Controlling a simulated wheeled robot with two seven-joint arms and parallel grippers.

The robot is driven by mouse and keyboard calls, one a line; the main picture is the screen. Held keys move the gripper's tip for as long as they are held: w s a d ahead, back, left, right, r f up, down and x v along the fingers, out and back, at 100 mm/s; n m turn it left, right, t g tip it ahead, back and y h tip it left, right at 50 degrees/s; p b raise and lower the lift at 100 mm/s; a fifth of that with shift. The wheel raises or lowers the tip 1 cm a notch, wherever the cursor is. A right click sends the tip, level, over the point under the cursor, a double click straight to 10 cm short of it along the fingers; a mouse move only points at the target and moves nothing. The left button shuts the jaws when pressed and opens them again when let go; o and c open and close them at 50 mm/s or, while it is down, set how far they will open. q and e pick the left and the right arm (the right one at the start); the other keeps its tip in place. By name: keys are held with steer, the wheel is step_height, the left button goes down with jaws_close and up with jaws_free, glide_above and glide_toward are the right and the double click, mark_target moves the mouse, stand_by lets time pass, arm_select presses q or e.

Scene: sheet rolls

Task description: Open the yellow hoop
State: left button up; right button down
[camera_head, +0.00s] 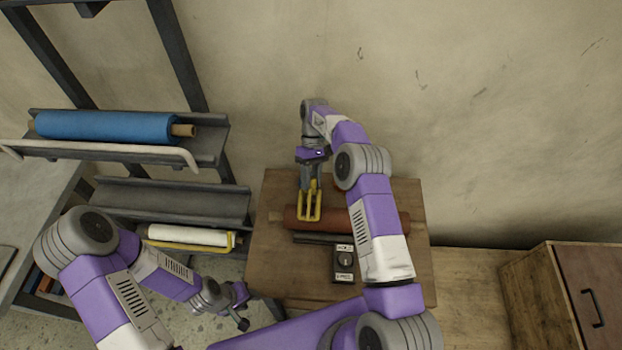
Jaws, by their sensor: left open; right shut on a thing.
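A yellow U-shaped hoop (309,216) stands out over the red-brown roll (350,220) on the wooden table. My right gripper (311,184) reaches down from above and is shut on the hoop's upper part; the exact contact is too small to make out. The hoop's crossbar lies in front of the roll. A second yellow bar (236,243) runs along the front and right end of the white roll (190,235) on the rack's lower shelf. My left gripper (240,307) is open and empty, low at the left of the table, below that shelf.
A control box (344,264) with a knob and labels sits on the table (283,192) in front of the roll. The rack's upper shelf holds a blue roll (110,127) behind a white bar (110,148). A wooden cabinet (575,300) stands at right.

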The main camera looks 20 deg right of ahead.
steer(key=c, duration=0.7)
jaws_free()
steer(key=shift+c, duration=0.2)
steer(key=shift+r, duration=0.1)
step_height(320, 180, up, 10)
steer(key=shift+f, duration=0.1)
